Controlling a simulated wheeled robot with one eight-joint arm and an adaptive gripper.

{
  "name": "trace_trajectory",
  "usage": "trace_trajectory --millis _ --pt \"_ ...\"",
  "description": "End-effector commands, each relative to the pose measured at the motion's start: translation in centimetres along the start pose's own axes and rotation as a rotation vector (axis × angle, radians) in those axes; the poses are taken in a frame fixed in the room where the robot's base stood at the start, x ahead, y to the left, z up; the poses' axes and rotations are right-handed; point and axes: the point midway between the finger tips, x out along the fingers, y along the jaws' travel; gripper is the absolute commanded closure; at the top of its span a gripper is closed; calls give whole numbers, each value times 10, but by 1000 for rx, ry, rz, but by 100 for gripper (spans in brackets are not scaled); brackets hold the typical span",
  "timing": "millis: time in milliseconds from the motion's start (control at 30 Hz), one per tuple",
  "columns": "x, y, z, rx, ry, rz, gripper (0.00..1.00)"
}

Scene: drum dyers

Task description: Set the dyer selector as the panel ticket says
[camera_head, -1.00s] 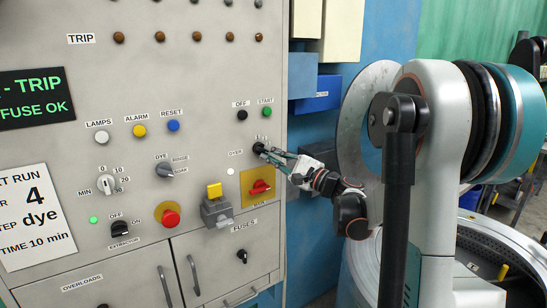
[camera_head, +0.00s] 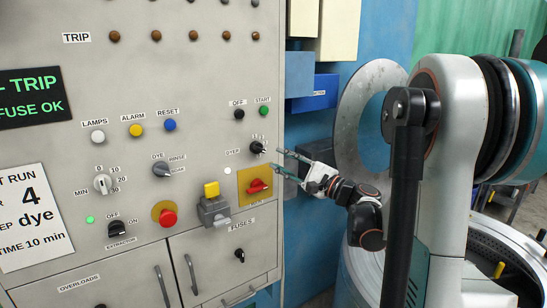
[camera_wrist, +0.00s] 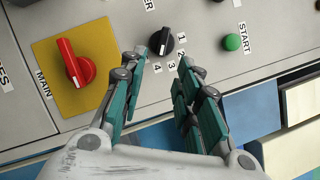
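The dyer selector is a small black knob (camera_head: 257,147) at the panel's right edge, with numbers around it. In the wrist view the knob (camera_wrist: 162,41) carries a pale pointer mark; I cannot tell surely which number it points to. My gripper (camera_head: 280,162) is just right of the knob, off the panel. Its fingers are apart with nothing between them; in the wrist view the open fingertips (camera_wrist: 162,62) frame the knob without touching it. The ticket (camera_head: 35,215) at the panel's left shows a large 4, "dye" and "10 min"; its left side is cut off.
A red main switch (camera_head: 258,186) on a yellow plate sits just below the selector. The green start button (camera_head: 264,111) and black off button (camera_head: 239,115) are above it. A yellow-topped grey switch (camera_head: 214,205) is to the lower left. Blue boxes (camera_head: 318,92) stand right of the panel.

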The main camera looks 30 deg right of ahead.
Motion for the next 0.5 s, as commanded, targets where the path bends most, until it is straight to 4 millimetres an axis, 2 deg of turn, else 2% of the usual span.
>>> trace_trajectory --millis 33,200,333,500 --pt "-13 -1 -1 -1 3 -2 70" --pt "-44 -1 0 -1 2 -1 70" --pt "-60 0 0 0 1 -1 70" --pt "-68 0 0 0 0 0 70"
